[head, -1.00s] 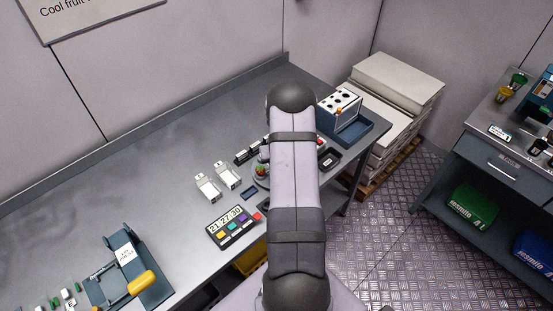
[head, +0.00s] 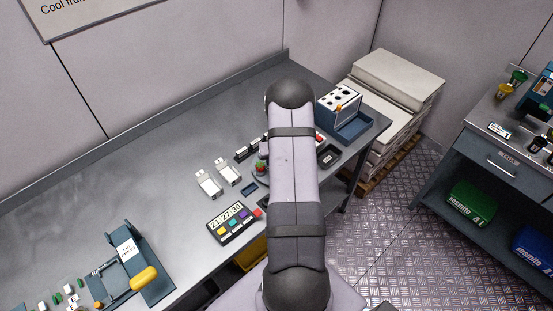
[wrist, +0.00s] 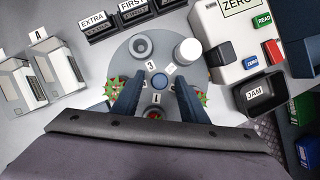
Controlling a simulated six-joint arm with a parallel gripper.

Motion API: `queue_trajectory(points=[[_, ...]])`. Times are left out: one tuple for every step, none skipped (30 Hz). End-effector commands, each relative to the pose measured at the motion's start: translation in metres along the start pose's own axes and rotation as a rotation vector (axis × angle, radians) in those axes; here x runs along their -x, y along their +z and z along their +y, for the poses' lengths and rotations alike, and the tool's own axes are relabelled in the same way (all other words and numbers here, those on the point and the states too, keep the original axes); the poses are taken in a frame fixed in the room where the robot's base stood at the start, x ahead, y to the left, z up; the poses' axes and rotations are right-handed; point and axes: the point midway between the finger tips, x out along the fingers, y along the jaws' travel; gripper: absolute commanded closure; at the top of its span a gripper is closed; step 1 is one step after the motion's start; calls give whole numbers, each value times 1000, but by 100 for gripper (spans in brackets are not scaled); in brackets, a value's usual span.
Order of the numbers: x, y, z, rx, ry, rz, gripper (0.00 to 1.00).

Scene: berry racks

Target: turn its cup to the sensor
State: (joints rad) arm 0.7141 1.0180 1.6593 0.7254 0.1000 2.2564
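A round grey turntable (wrist: 165,48) fills the middle of the wrist view, with number labels and a small blue-grey knob (wrist: 158,81) at its centre. On it stand an empty-looking grey cup (wrist: 140,46), a white cylinder (wrist: 188,50) and strawberries at the left (wrist: 112,88) and right (wrist: 202,95), partly hidden by my fingers. My gripper (wrist: 157,88) is open over the turntable, one finger each side of the knob, with gaps showing. In the head view my arm hides the gripper and most of the turntable (head: 261,170).
A white box with ZERO and READ labels (wrist: 235,52) stands right of the turntable, with a black JAM bin (wrist: 263,98) below it. EXTRA and FIRST bins (wrist: 98,28) are behind. White holders (wrist: 20,82) stand left. A coloured button panel (head: 232,223) lies on the bench.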

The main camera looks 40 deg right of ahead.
Motion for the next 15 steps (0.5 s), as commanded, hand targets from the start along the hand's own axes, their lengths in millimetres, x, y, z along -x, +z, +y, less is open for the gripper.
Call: queue_trajectory(points=[[0,0,0,0,0,1,61],[0,0,0,0,0,1,61],[0,0,0,0,0,1,61],[1,0,0,0,0,1,61],[2,0,0,0,0,1,61],[4,0,0,0,0,1,61],[6,0,0,0,0,1,61],[8,0,0,-1,0,0,61],[12,0,0,-1,0,0,61],[15,0,0,-1,0,0,61],[18,0,0,-1,0,-1,61],[24,0,0,0,0,-1,61],[27,0,0,1,0,-1,61],[32,1,0,1,0,-2,61],[37,1,0,-1,0,-2,61]])
